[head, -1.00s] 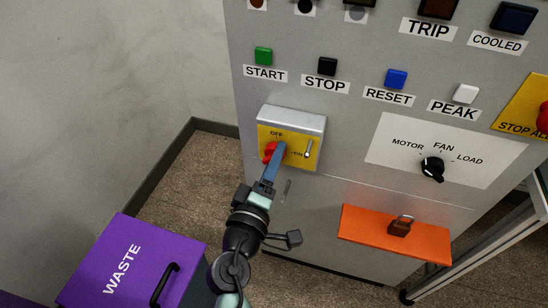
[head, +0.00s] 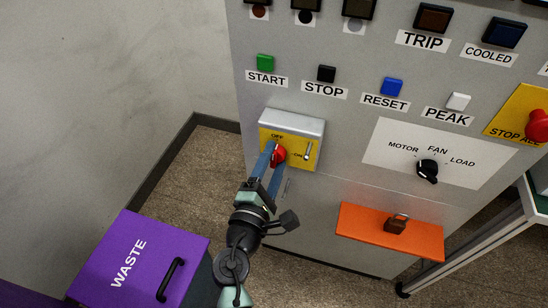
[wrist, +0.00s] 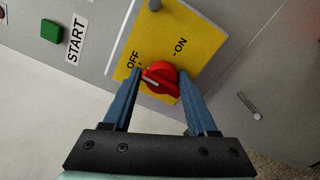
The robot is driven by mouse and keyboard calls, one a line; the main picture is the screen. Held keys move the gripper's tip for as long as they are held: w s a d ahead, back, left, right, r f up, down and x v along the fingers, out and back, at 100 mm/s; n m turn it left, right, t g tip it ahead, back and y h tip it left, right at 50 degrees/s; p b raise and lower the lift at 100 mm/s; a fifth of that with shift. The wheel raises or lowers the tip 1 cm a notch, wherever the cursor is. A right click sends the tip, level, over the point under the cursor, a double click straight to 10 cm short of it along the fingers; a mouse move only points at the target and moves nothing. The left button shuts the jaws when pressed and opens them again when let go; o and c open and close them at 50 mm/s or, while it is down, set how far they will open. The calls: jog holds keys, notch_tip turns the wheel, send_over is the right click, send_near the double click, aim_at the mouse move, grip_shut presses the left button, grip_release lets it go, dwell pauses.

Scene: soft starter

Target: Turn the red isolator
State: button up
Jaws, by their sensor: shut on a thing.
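The red isolator (head: 279,154) is a round red knob with a raised grip on a yellow plate (head: 312,158). OFF is printed above it and ON to its right in the head view. My gripper (head: 272,151) reaches it from below, with a blue finger on either side of the knob. In the wrist view the red isolator (wrist: 160,78) sits between the fingertips of my gripper (wrist: 160,74), which is shut on it. The grip lies aslant there; I cannot tell exactly which mark it points to.
A grey hood (head: 292,124) juts out above. An orange shelf with a padlock (head: 396,224) sticks out at lower right. A purple waste bin (head: 138,262) stands at lower left.

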jog(key=shift+s+a+f+n, duration=0.15)
jog(key=shift+f+n, duration=0.15)
jog(key=shift+f, duration=0.15)
jog(key=o, duration=1)
jog(key=shift+o, duration=1.3)
jog(key=shift+r, duration=0.15)
jog(key=v, duration=1.2)
jog(key=shift+s+b, duration=0.3)
jog(key=shift+s, duration=0.1)
jog(key=shift+r, duration=0.15)
